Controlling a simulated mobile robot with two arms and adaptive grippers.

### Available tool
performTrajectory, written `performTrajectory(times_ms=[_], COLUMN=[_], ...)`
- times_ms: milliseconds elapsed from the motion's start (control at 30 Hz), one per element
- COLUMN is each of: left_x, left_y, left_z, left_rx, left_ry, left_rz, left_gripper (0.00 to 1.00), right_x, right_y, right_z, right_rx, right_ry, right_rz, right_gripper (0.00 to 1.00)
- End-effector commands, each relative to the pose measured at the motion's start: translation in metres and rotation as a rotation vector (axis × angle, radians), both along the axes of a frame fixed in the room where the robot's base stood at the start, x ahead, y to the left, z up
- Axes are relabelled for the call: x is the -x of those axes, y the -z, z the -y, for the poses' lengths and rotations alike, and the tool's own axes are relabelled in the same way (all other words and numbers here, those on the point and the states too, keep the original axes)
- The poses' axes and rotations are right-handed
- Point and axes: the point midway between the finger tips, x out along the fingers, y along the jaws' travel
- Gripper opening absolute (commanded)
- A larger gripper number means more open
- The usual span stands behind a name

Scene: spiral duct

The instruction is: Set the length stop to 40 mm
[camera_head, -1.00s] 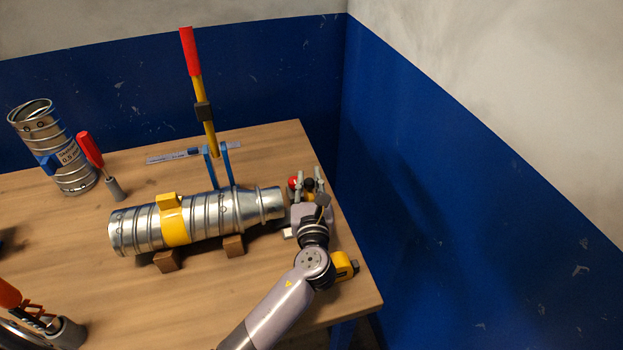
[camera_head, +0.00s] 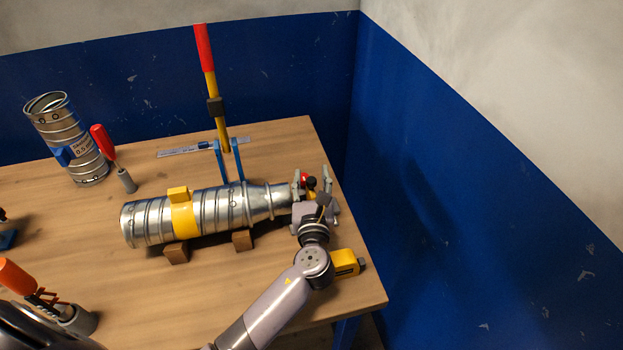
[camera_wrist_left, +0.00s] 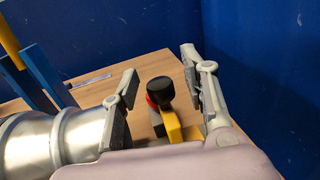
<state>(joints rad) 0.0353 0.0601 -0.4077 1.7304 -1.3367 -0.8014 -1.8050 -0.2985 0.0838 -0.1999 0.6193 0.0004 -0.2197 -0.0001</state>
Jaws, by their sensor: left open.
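A silver ribbed spiral duct (camera_head: 215,209) with a yellow band (camera_head: 184,217) lies on wooden blocks. My left gripper (camera_head: 311,180) is open at the duct's narrow right end. Between its spread fingers is a yellow piece with a black knob and a red part (camera_head: 309,181). In the left wrist view, the black knob (camera_wrist_left: 160,91) stands between the fingers with gaps to both. The left finger is close to the duct's end; contact is unclear. A pale ruler with a blue slider (camera_head: 203,147) lies behind the duct; its marks are too small to read. Which piece is the length stop is unclear.
A yellow lever with a red grip (camera_head: 203,48) stands on blue supports behind the duct. An upright duct piece (camera_head: 73,145) and a red-handled tool (camera_head: 103,142) stand at left. A yellow device (camera_head: 345,262) lies near the table's right edge. The front middle of the table (camera_head: 170,300) is bare.

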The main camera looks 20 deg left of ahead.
Motion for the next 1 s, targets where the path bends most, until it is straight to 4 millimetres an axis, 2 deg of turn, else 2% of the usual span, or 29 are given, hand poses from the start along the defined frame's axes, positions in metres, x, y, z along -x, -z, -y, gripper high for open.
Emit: performTrajectory(times_ms=[167, 400, 600, 767, 1000], left_x=[0.018, 0.066, 0.098, 0.11, 0.112], left_y=[0.002, 0.002, 0.001, 0.001, 0.0], left_z=[0.008, 0.026, 0.038, 0.042, 0.043], left_rx=[0.001, 0.001, 0.001, 0.0, 0.0], left_ry=[0.001, 0.002, 0.001, 0.0, 0.0], left_rz=[-0.003, -0.004, -0.003, -0.001, -0.001], left_gripper=[0.41, 0.41, 0.41, 0.41, 0.41], right_x=[0.0, 0.001, 0.001, 0.001, 0.001], right_y=[0.0, 0.0, 0.0, 0.0, 0.0], right_z=[-0.001, -0.002, -0.003, -0.003, -0.003], right_rx=[-0.001, -0.003, -0.003, -0.004, -0.004], right_ry=[0.0, 0.001, 0.001, 0.001, 0.001], right_rz=[0.0, -0.001, -0.001, -0.001, -0.001], right_gripper=[0.4, 0.4, 0.4, 0.4, 0.4])
